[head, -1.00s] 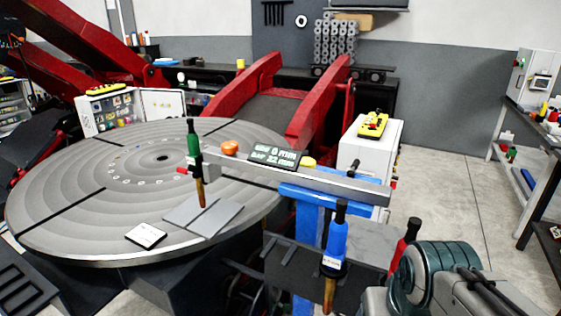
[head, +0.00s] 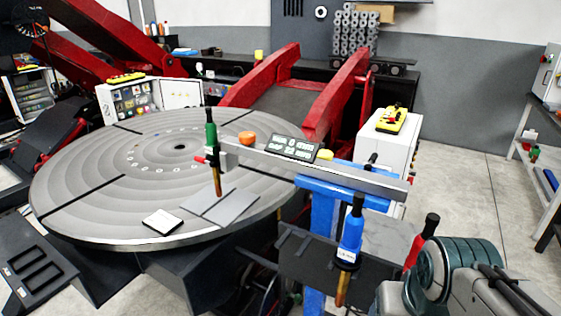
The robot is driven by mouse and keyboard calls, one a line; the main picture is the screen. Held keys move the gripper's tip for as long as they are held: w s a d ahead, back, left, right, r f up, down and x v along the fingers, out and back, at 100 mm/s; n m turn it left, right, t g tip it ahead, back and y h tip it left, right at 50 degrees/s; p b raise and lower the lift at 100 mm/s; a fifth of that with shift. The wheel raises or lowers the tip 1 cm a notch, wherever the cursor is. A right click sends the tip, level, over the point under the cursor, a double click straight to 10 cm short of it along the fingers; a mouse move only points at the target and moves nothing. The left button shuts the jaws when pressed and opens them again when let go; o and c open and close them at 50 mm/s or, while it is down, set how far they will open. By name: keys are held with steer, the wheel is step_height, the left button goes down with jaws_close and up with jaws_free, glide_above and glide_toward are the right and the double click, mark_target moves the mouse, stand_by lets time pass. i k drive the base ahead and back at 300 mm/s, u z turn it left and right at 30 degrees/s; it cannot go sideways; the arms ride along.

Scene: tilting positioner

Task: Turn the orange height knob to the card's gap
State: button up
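The orange height knob (head: 248,138) sits on top of the grey horizontal beam, near its left end. A dark display (head: 294,148) stands on the beam to the right of the knob; its digits are too small to read now. A small white card (head: 163,222) with a dark border lies on the round turntable (head: 90,205) near its front edge. A green torch (head: 211,140) with a copper tip hangs at the beam's left end above two grey plates (head: 222,206). My gripper is not in view; part of my arm shows at the lower right, well away from the knob.
A blue post (head: 321,215) carries the beam (head: 340,177). A blue torch (head: 350,235) and a red-handled one (head: 421,240) stand in front of it. A white cabinet with a yellow pendant (head: 389,120) is behind.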

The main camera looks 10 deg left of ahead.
mark_target(247, 138)
steer(key=u, duration=0.4)
steer(key=k, duration=0.5)
steer(key=u, duration=1.2)
steer(key=i, duration=1.2)
steer(key=z, duration=0.35)
